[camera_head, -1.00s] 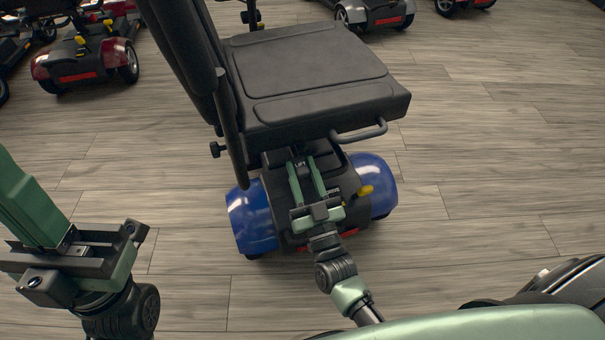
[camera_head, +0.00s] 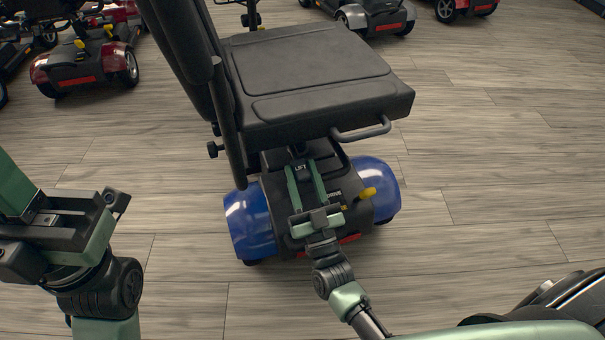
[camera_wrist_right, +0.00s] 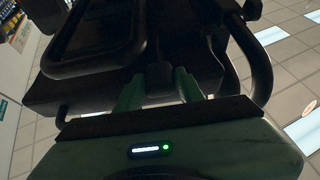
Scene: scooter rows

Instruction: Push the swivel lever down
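A black looped bar (camera_head: 362,132) sticks out below the right edge of the scooter seat (camera_head: 312,75); it looks like the swivel lever, though no label shows on it. My right gripper (camera_head: 302,168) is below the seat, over the scooter's rear cover, left of and lower in the picture than this bar.
The scooter has blue rear fenders (camera_head: 376,184) and a yellow lever (camera_head: 367,193) on its rear cover, right of my right gripper. A black armrest and backrest (camera_head: 190,65) rise left of the seat. Other scooters (camera_head: 85,65) stand behind. Floor (camera_head: 500,170) to the right is clear.

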